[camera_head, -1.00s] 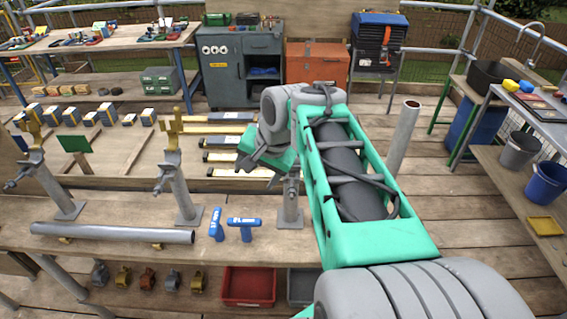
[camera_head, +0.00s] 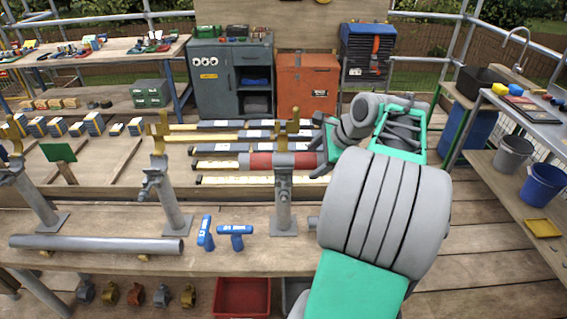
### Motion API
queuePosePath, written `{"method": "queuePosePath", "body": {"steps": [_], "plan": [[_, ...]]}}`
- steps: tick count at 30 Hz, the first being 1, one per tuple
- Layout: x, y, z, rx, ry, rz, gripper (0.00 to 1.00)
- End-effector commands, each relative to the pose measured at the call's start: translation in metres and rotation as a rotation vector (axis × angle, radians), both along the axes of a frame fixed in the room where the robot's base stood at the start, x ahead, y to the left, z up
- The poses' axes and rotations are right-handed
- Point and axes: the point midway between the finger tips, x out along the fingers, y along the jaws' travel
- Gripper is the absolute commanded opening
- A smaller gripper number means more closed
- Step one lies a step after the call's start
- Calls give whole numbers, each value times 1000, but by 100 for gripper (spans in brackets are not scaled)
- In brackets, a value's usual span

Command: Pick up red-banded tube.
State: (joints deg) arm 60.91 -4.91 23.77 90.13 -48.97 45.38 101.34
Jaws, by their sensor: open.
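The red-banded tube (camera_head: 262,160) is short and grey-ended with a wide red band. It lies level across the top of the right-hand stand (camera_head: 284,212), by its brass fork; I cannot tell whether it rests in the fork or passes behind it. My gripper (camera_head: 320,155) is open, with dark fingers at the tube's right end. I cannot tell whether they touch it or are at the same depth. The tube's right tip is partly hidden by the fingers.
A long plain grey tube (camera_head: 95,244) lies on the bench at left. Two blue tools (camera_head: 236,236) lie left of the stand. Two more forked stands, including the middle one (camera_head: 172,200), stand to the left. Striped bars (camera_head: 215,137) lie behind the tube.

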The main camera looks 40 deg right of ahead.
Motion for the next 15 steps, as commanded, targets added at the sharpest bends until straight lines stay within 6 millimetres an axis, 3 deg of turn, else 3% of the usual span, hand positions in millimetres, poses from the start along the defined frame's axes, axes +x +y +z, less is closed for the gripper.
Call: {"method": "queuePosePath", "body": {"steps": [5, 15], "plan": [[0, 0, 1, -1, -1, 0, 67], [0, 0, 1, -1, 0, 1, 39]]}}
